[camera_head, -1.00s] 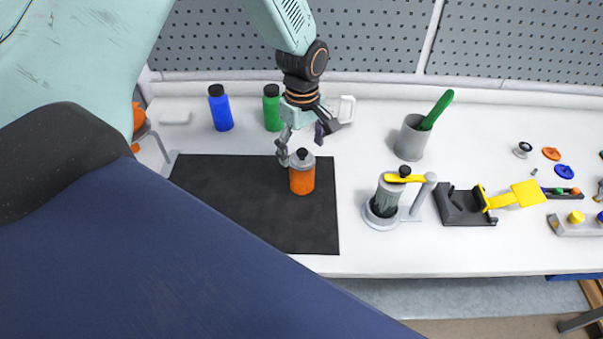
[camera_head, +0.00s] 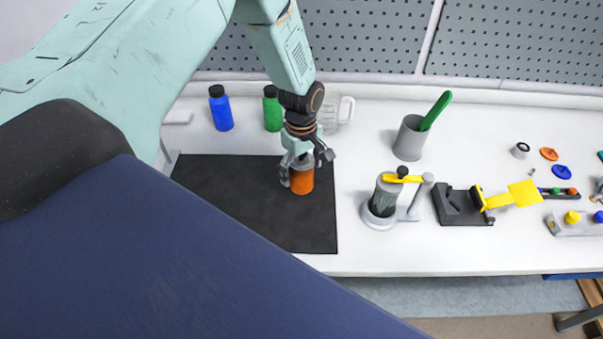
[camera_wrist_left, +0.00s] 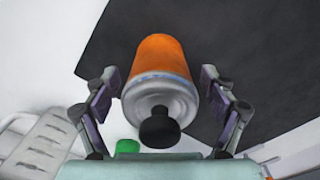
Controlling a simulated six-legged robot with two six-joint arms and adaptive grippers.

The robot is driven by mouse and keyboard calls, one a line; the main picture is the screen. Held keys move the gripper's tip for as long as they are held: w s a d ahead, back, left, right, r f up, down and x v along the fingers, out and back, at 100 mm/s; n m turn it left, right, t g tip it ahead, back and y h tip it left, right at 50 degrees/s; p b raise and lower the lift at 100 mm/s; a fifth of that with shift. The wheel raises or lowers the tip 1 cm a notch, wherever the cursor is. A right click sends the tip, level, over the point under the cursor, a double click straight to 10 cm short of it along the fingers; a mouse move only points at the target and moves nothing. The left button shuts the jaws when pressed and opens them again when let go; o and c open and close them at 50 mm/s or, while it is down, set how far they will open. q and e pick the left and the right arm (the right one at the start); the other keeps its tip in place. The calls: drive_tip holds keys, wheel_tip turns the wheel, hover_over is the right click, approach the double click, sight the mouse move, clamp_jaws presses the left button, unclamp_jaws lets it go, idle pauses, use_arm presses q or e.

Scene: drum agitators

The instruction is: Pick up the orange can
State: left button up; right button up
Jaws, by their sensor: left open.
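The orange can (camera_head: 302,183) stands upright on the black mat (camera_head: 240,210), near the mat's right side. Its grey top and black cap are mostly hidden by my gripper in the head view. My left gripper (camera_head: 305,170) is open, with its fingers down around the can's upper part. In the left wrist view the can (camera_wrist_left: 163,70) lies between the two open fingers (camera_wrist_left: 160,98), its black cap toward the palm. A gap shows at the right finger; the left finger is very close to the can. My right gripper is not in view.
Blue (camera_head: 221,108) and green (camera_head: 272,108) bottles stand behind the mat, with a clear mug (camera_head: 338,110) behind the gripper. A grey cup (camera_head: 410,138) with a green-handled tool, a grey clamp-like device (camera_head: 381,204) and a yellow-handled device (camera_head: 464,207) stand to the right.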

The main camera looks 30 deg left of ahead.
use_arm(q)
drive_tip(key=shift+c, duration=0.3)
drive_tip(key=shift+d, duration=0.1)
drive_tip(key=c, duration=1.3)
wheel_tip(320, 180, up, 9)
drive_tip(key=shift+r+b, duration=0.15)
drive_tip(key=shift+b, duration=0.25)
drive_tip(key=shift+r, duration=0.35)
drive_tip(key=shift+f, duration=0.1)
